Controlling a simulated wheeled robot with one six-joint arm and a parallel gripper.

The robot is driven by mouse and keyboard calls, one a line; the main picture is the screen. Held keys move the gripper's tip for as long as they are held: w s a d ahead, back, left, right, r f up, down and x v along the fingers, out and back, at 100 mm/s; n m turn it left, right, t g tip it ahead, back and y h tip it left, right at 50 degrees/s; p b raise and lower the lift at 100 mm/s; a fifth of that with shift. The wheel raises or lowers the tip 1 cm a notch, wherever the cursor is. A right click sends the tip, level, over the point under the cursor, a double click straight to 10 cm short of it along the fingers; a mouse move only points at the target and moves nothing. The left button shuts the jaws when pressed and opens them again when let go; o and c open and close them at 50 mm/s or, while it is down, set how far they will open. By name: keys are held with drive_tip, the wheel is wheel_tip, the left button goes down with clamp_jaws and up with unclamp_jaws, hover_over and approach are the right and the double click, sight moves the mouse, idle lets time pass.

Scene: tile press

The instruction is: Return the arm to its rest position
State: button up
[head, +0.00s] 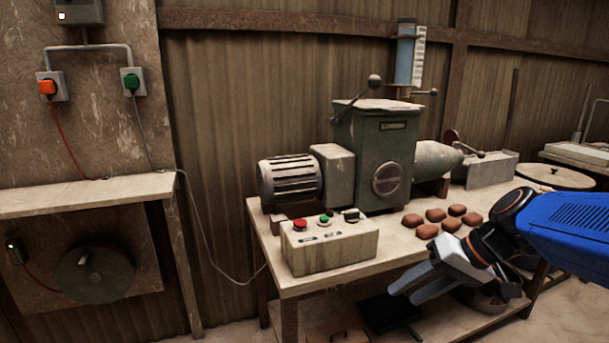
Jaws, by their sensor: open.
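My gripper (418,283) reaches in from the right on my blue arm. Its two grey fingers are apart with nothing between them. It hangs in front of the workbench (410,253), near the bench's front edge and to the right of the control box (330,247). The green tile press machine (375,155) stands on the bench behind, with a grey motor (290,182) at its left. Several reddish-brown clay lumps (428,231) lie on the bench just behind my gripper. My wrist hides part of the bench's right front.
The control box has red and green buttons on top. A round board (555,177) lies at the right.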

drive_tip(key=s+d+f+h, duration=0.2)
drive_tip(key=s+d+h, duration=0.1)
drive_tip(key=s, duration=0.3)
drive_tip(key=s+d+f+t+h, duration=0.1)
drive_tip(key=s+d+f+h, duration=0.1)
drive_tip(key=s, duration=0.4)
drive_tip(key=shift+d+h, duration=0.8)
drive_tip(key=shift+h, duration=0.1)
